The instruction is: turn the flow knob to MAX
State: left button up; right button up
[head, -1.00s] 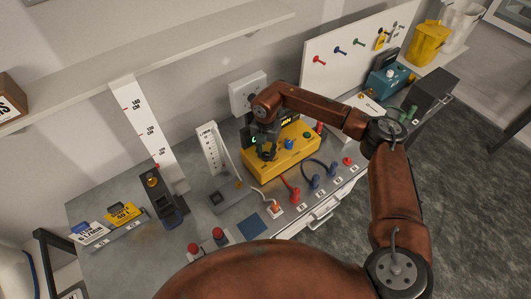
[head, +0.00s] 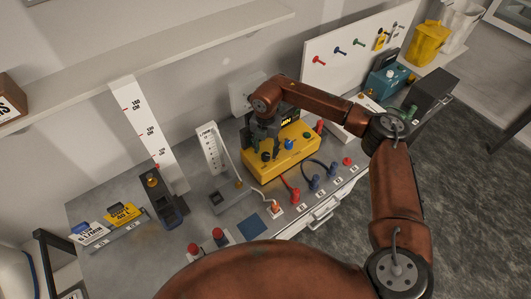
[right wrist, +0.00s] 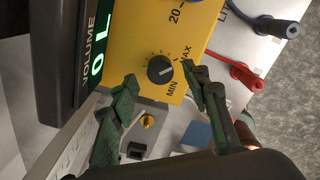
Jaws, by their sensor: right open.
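The flow knob (right wrist: 160,69) is a round black knob with a white pointer line, on the yellow box (right wrist: 147,32), which also shows in the head view (head: 295,153). MIN and MAX are printed beside it, and the line appears to point toward the side where these labels are; its exact setting is hard to tell. My right gripper (right wrist: 159,74) is open, one green-padded finger on each side of the knob in the wrist view, not visibly touching it. In the head view my right gripper (head: 268,137) is over the back left of the yellow box. My left gripper is not in view.
A dark display reading VOLUME 0 L (right wrist: 97,50) stands close beside the knob. Red (head: 291,195) and blue (head: 314,182) plugs with cables stand in front of the box. A white gauge (head: 211,149) is left of it. The grey bench (head: 150,245) has bare room at front left.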

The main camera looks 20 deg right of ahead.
aim_at(266, 155)
notch_tip(266, 155, up, 10)
jog(key=shift+f, duration=0.25)
dwell(0.5)
